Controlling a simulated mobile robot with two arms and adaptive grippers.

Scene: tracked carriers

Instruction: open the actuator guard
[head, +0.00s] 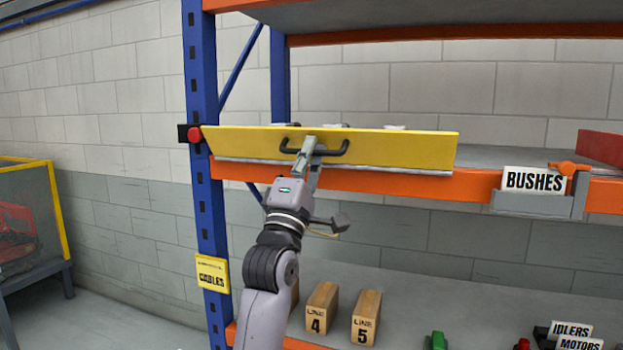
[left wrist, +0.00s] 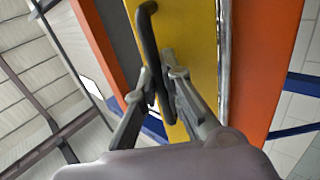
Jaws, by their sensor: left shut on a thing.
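The actuator guard is a long yellow panel (head: 410,147) along the front of the shelf in the head view, standing upright with its top edge level with some pale items behind it. It fills the middle of the left wrist view (left wrist: 203,60). A dark bar handle (head: 338,155) sits on its face and also shows in the left wrist view (left wrist: 146,40). My left gripper (head: 308,152) is shut on the handle, with one finger on each side of the bar in the left wrist view (left wrist: 160,90). My right gripper is not in view.
An orange shelf beam (head: 420,187) runs below the guard, and a blue upright (head: 205,150) stands at its left with a red knob (head: 194,134). A BUSHES sign (head: 533,180) is to the right. Wooden blocks (head: 366,315) stand on the lower shelf.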

